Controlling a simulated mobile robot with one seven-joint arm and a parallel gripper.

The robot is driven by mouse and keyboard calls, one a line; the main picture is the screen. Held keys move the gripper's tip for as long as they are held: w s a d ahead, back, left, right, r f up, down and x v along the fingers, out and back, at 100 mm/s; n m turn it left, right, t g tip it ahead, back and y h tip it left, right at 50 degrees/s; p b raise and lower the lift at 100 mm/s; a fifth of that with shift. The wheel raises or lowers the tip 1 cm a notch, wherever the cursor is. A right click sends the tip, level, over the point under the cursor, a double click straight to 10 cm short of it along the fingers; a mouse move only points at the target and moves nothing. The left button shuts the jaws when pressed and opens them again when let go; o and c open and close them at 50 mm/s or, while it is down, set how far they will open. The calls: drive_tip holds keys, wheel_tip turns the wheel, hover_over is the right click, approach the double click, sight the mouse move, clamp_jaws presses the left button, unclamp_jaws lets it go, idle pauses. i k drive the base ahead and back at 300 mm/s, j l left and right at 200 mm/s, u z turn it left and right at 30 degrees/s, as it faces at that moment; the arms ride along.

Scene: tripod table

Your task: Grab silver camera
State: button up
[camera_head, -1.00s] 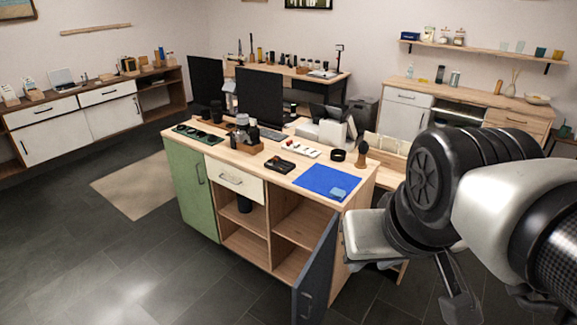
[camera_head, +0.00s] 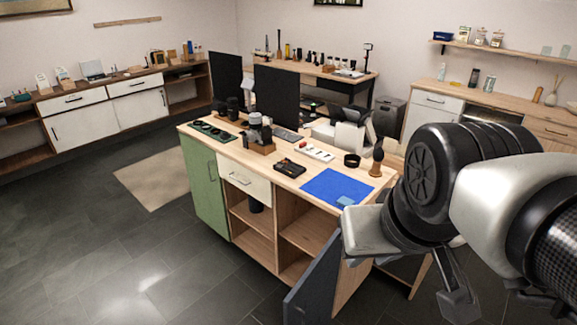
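A small silver-and-black object (camera_head: 257,130), which looks like the silver camera, stands on the wooden counter of the centre cabinet, at or on a small wooden block (camera_head: 259,149). It is too small to make out in detail. My gripper (camera_head: 497,303) hangs at the lower right, well away from it and in front of the cabinet's right end. Its fingers look spread apart with nothing between them. The lower part of the gripper is partly cut off by the frame.
The counter also holds a blue mat (camera_head: 335,187), a black tray (camera_head: 289,168), a dark screen (camera_head: 277,96) and a green-black tray (camera_head: 213,130). An open dark door (camera_head: 313,283) sticks out at the cabinet's front right. Floor at the left front is clear.

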sight(251, 136)
drive_tip(key=u, duration=0.2)
drive_tip(key=j+u, duration=0.2)
drive_tip(key=i+j+u, duration=0.2)
drive_tip(key=j, duration=0.2)
drive_tip(key=i+j+u, duration=0.35)
drive_tip(key=j, duration=0.15)
drive_tip(key=i+j+u, duration=0.35)
drive_tip(key=i+z, duration=0.25)
drive_tip(key=i, duration=0.2)
drive_tip(key=i+j+z, duration=0.2)
drive_tip(key=i, duration=0.2)
drive_tip(key=i+j+z, duration=0.25)
drive_tip(key=i, duration=0.2)
drive_tip(key=i+l+z, duration=0.1)
drive_tip(key=i+z, duration=0.75)
drive_tip(key=i+j+z, duration=0.1)
drive_tip(key=i+z, duration=0.15)
drive_tip(key=z, duration=0.2)
drive_tip(key=i+z, duration=0.4)
drive_tip(key=i+j+z, duration=0.2)
drive_tip(key=i+z, duration=0.2)
